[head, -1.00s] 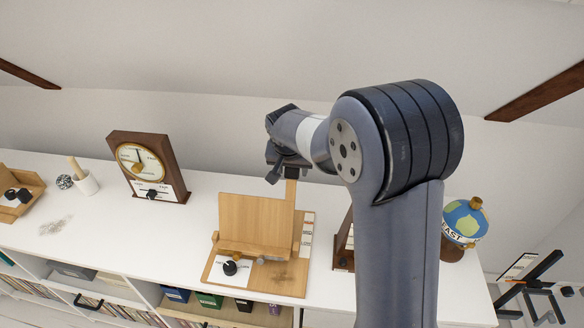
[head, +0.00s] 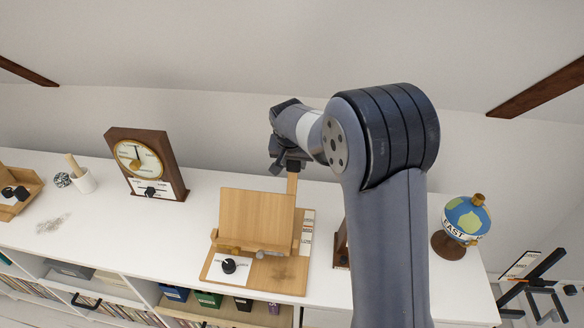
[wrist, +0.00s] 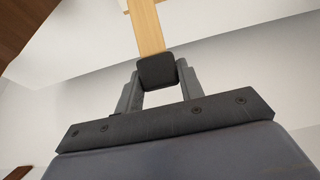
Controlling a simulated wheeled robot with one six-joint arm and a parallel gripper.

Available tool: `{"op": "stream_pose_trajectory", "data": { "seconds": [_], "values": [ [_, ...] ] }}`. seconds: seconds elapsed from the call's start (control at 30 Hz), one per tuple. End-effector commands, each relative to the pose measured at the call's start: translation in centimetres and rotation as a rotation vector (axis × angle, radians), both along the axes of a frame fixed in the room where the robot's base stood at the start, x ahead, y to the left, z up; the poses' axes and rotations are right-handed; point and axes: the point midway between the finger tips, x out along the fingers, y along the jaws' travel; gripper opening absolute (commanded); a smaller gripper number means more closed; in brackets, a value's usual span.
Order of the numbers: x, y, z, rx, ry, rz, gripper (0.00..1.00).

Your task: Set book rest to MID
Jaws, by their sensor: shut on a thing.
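The wooden book rest (head: 256,222) stands on the white shelf top, its back panel raised on a wooden base. A light wooden strip (head: 292,184) sticks up at the panel's top right. My gripper (head: 292,165) is shut on this strip from above. The wrist view shows the strip (wrist: 146,28) running away from the gripper's pads (wrist: 158,72). A label strip (head: 307,232) lies along the base's right side, its writing too small to read. A black knob (head: 228,266) sits on a white card at the base's front left. The back of the panel is hidden.
A wooden clock (head: 146,164) stands at the left, with a white cup (head: 84,181) beyond it. My arm partly hides a dark wooden object (head: 341,247) right of the book rest. A globe (head: 465,222) stands at the far right. The shelf between clock and book rest is clear.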

Motion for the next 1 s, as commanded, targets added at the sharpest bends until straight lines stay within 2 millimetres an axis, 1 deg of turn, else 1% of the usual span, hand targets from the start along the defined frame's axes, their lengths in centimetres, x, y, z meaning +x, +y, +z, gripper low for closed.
{"op": "stream_pose_trajectory", "data": {
  "seconds": [0.03, 0.1, 0.2, 0.3, 0.57, 0.6, 0.83, 1.0],
  "values": [
    [1.1, -0.2, -1.1, 0.0, -0.006, -0.001, 0.0],
    [2.1, -0.4, -1.9, 0.0, -0.007, -0.001, 0.0],
    [3.1, -0.6, -2.4, 0.0, -0.01, 0.002, 0.0],
    [3.4, -0.6, -2.5, 0.0, -0.011, 0.002, 0.0],
    [3.5, -0.6, -2.3, 0.0, -0.014, 0.003, 0.0],
    [3.5, -0.6, -2.3, 0.0, -0.014, 0.003, 0.39],
    [3.3, -0.6, -2.4, 0.001, -0.009, 0.002, 0.58],
    [3.3, -0.6, -2.5, 0.0, -0.006, 0.002, 0.58]
  ]
}}
